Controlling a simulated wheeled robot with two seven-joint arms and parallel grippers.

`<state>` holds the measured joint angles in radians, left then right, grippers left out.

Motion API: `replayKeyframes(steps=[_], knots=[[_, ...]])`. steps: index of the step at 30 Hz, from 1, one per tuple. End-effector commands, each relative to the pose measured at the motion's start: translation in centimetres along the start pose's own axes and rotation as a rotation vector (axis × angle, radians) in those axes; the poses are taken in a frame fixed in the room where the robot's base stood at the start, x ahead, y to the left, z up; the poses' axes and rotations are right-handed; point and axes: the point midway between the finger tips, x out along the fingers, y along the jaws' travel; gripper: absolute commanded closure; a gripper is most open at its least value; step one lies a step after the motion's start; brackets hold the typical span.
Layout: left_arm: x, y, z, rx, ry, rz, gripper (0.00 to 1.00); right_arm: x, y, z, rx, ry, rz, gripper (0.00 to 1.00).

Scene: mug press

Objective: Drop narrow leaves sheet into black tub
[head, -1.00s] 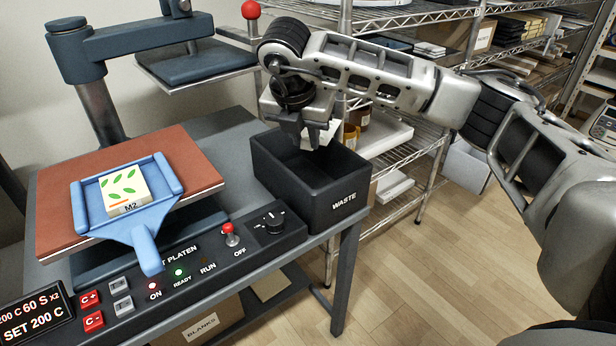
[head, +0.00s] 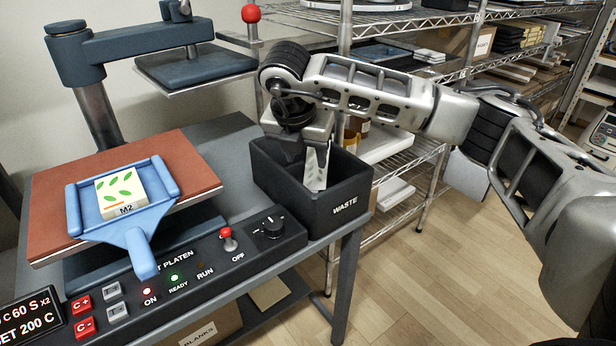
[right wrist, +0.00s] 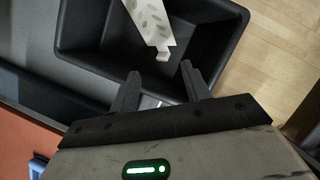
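The narrow leaves sheet (head: 316,168) is a pale strip with faded grey-green leaves. It stands steeply tilted inside the black tub (head: 342,206) marked WASTE. In the right wrist view the sheet (right wrist: 150,22) shows beyond my fingertips, with the tub's wall (right wrist: 75,45) around it. My right gripper (right wrist: 160,84) is over the tub with its fingers spread and nothing between them. In the head view its fingers are partly hidden against the dark tub. I cannot tell whether the sheet touches the tub's floor. My left gripper is not in view.
A blue tray (head: 130,238) with a handle holds a leaf-printed tile (head: 121,192) marked M2 on the red-brown platen (head: 50,225). The control panel (head: 200,265) lies in front. A wire shelf (head: 410,165) stands behind the tub. Floor is open at right.

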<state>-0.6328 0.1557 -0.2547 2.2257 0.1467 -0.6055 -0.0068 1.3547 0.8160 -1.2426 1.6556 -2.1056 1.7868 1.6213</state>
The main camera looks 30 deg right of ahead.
Motion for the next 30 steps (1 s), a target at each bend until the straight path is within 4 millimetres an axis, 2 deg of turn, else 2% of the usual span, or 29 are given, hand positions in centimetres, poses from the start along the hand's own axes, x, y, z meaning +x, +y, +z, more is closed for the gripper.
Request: replayKeyframes(steps=[5, 8, 16, 21, 25, 30], knots=[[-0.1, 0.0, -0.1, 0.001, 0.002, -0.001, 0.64, -0.7, 0.0, 0.0, 0.000, 0.000, 0.001, 0.53], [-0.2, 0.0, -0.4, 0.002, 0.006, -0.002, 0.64, -2.1, 0.1, 0.0, 0.000, 0.000, 0.003, 0.53], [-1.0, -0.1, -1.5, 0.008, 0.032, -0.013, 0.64, -8.6, 0.1, 0.1, -0.002, -0.002, 0.006, 0.53], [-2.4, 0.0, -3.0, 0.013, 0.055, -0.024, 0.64, -12.8, 0.0, 0.3, -0.001, -0.004, 0.003, 0.53], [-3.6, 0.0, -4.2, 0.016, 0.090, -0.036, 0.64, -14.7, 0.0, 0.2, -0.001, -0.003, 0.002, 0.53], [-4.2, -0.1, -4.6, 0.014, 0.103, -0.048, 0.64, -15.8, 0.0, 0.0, 0.000, -0.001, 0.000, 0.53]])
